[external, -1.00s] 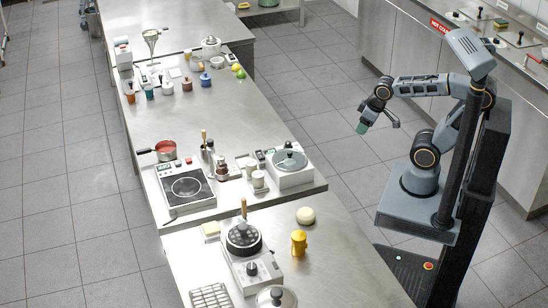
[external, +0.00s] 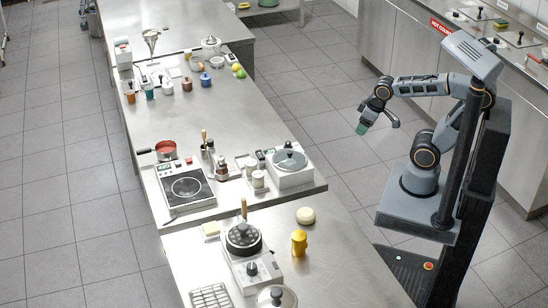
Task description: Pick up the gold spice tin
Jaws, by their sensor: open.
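A yellow-gold canister (external: 299,243) stands upright on the near steel counter (external: 340,262), toward its right edge. It looks like the gold spice tin, but it is too small in view for me to read any label. My gripper (external: 379,127) is open and empty, its fingers pointing down. It hangs over the tiled aisle to the right of the counter, well apart from the canister and farther back in the picture. Nothing is between its fingers.
A pale round object (external: 305,215) sits just behind the canister. A burner unit with a dark pan (external: 243,239) stands to its left, and a lidded pot (external: 276,297) is in front. The counter right of the canister is clear. Another steel counter (external: 420,45) runs behind my arm.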

